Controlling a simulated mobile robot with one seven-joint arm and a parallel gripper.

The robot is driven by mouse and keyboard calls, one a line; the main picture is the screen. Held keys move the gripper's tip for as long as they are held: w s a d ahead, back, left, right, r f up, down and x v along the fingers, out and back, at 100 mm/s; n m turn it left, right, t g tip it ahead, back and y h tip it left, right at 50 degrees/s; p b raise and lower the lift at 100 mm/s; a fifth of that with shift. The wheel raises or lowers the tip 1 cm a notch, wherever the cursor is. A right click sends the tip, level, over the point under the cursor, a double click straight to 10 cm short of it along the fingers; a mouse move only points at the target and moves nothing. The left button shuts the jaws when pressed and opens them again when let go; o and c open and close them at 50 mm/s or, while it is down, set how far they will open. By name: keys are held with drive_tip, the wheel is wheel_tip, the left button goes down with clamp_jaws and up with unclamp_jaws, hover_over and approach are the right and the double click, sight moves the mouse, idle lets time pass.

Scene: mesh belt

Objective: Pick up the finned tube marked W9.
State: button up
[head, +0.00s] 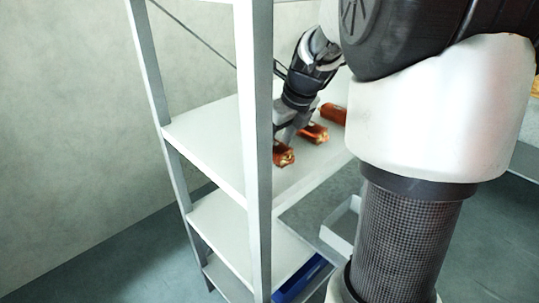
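Several copper-orange pieces lie on the white shelf board in the head view. A finned-looking piece (284,156) is nearest the front post, which partly hides it. A second one (315,133) lies just behind it to the right. A smoother reddish tube (333,114) lies further back, partly hidden by my arm. No W9 mark is readable on any of them. My gripper (290,135) points down at the shelf, beside the two nearer pieces. Its fingertips are small and partly hidden, so I cannot tell whether it is open or touching a piece.
The shelf unit's front post (257,150) stands in front of the gripper's left side. The shelf board (217,135) is clear on the left. A lower board (222,222) is below. A white tray (342,228) and a blue object (303,279) are lower down.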

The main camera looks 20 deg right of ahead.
drive_tip(key=shift+r, duration=0.15)
drive_tip(key=shift+c, duration=0.4)
drive_tip(key=c, duration=1.3)
drive_tip(key=shift+r, duration=0.1)
